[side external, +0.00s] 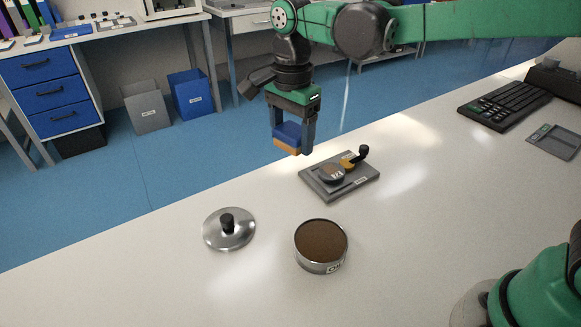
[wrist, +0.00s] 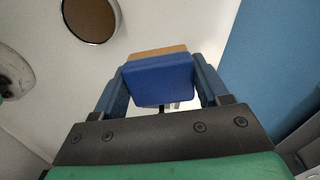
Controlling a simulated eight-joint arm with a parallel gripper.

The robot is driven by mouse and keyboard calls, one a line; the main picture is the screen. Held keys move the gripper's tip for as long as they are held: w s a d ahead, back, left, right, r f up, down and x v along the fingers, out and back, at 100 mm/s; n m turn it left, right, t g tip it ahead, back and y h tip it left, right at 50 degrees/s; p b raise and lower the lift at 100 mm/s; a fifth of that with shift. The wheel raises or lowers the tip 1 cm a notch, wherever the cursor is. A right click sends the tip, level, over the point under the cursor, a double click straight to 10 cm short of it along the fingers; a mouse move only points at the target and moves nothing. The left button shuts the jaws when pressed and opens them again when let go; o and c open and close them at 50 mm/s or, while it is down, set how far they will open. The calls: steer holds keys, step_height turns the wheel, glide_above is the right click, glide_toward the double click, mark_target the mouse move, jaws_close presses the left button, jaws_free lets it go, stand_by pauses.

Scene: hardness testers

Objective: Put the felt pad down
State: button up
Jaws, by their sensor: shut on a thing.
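The felt pad (side external: 288,134) is a blue block with a tan-orange layer on its lower side. My gripper (side external: 292,142) is shut on it and holds it above the white table, a little left of and behind a grey plate. In the wrist view the pad (wrist: 160,78) sits between the two fingers, its blue face toward the camera and the tan layer (wrist: 157,53) beyond it. The pad touches nothing below it.
A round tin (side external: 321,243) with brown contents stands open at the front. Its silver lid (side external: 229,230) with a black knob lies to the left. The grey plate (side external: 350,188) carries a round piece and a small clamp (side external: 354,160).

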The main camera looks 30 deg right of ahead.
steer(key=s+a+r+n, duration=0.3)
steer(key=s+a, duration=0.1)
steer(key=a, duration=0.4)
steer(key=n, duration=0.3)
glide_toward(249, 293)
step_height(249, 293, down, 7)
steer(key=shift+f, duration=0.1)
steer(key=o, duration=1.2)
steer(key=shift+f, duration=0.1)
